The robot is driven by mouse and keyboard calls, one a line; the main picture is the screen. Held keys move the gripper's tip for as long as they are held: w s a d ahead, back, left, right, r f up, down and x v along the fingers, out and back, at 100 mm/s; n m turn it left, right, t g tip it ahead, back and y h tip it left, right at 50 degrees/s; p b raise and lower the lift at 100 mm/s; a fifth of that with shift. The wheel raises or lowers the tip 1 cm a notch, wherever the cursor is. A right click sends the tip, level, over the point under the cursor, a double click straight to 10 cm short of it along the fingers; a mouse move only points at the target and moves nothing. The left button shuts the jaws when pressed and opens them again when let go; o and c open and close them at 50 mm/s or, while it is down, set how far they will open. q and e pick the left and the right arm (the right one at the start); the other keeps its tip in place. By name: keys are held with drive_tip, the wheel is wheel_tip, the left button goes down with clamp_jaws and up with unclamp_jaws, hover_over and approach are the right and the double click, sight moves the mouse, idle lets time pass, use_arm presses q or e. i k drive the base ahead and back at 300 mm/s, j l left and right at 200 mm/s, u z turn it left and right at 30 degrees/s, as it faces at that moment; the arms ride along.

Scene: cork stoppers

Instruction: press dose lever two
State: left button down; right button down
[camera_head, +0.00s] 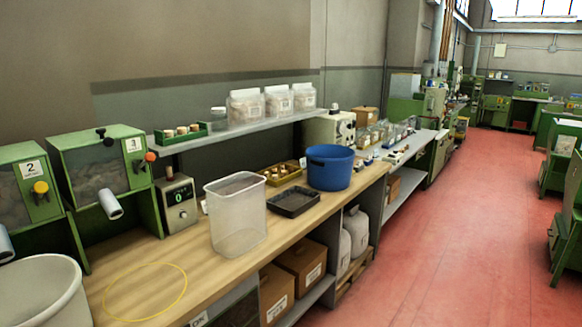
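A green dispenser labelled 2 (24,186) stands at the far left, cut by the picture's left edge. Its lever has a yellow knob (40,187) on the front, below the number label. A grey spout (6,244) shows low at the left edge. Neither of my grippers is in view.
A white bucket (40,285) stands at the lower left. A yellow ring (144,292) marks bare bench. A clear bin (236,215), black tray (294,202), blue tub (330,167) and small digital display unit (178,198) stand on the wooden bench. Red floor (430,250) is open at right.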

sight(41, 188)
drive_tip(key=i+u, duration=0.1)
drive_tip(key=u, duration=0.35)
drive_tip(key=i+l+u, duration=0.1)
drive_tip(key=u, duration=0.35)
drive_tip(key=i+l+u, duration=0.1)
drive_tip(key=u, duration=0.35)
drive_tip(key=l+u, duration=0.15)
drive_tip(key=u, duration=0.3)
drive_tip(key=i, duration=0.05)
